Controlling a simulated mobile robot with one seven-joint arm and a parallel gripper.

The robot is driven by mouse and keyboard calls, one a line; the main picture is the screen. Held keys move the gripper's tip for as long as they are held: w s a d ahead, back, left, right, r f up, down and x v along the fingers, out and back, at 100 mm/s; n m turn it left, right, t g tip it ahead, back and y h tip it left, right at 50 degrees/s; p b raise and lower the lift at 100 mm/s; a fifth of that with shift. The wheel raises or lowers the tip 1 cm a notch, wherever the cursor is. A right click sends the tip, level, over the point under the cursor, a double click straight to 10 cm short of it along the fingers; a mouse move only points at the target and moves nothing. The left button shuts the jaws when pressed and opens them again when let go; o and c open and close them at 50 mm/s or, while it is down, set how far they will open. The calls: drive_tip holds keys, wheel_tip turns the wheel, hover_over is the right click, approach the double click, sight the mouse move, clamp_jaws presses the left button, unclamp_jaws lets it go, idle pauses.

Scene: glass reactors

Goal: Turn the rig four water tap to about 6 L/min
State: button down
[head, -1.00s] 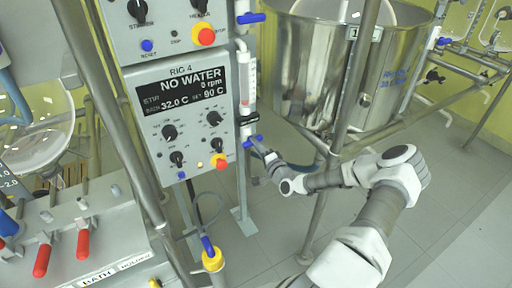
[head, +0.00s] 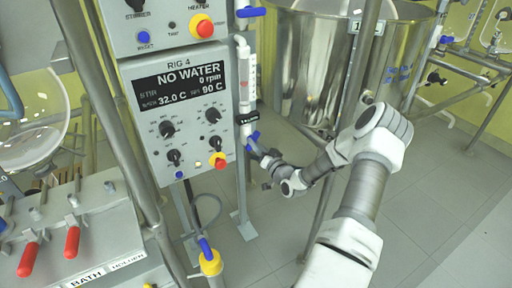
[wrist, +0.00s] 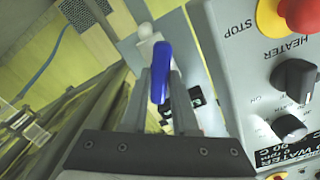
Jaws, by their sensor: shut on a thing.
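The rig four panel (head: 180,105) reads "NO WATER", 0 rpm, 32.0 C and 90 C. A clear upright flow tube (head: 247,82) runs along its right side; its scale is too small to read. The blue water tap handle (head: 252,138) is at the tube's lower end, tilted. My gripper (head: 261,151) reaches it from the lower right. In the wrist view the blue handle (wrist: 161,72) stands between the two fingers of my gripper (wrist: 162,85), which are shut on it. The fingers partly hide the tap body.
A second blue handle (head: 250,12) is at the tube's top. Red and yellow stop buttons (head: 203,26) and black knobs sit on the panels close by. A large steel vessel (head: 320,70) stands behind my arm. Steel posts rise on both sides.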

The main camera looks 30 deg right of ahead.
drive_tip(key=shift+n, duration=0.4)
drive_tip(key=c, duration=0.7)
unclamp_jaws()
drive_tip(key=s+p, duration=0.1)
drive_tip(key=s, duration=0.4)
drive_tip(key=s+p, duration=0.1)
drive_tip(key=s, duration=0.5)
drive_tip(key=s+a+p, duration=0.1)
drive_tip(key=s, duration=0.5)
drive_tip(key=shift+s, duration=0.25)
drive_tip(key=shift+w, duration=0.15)
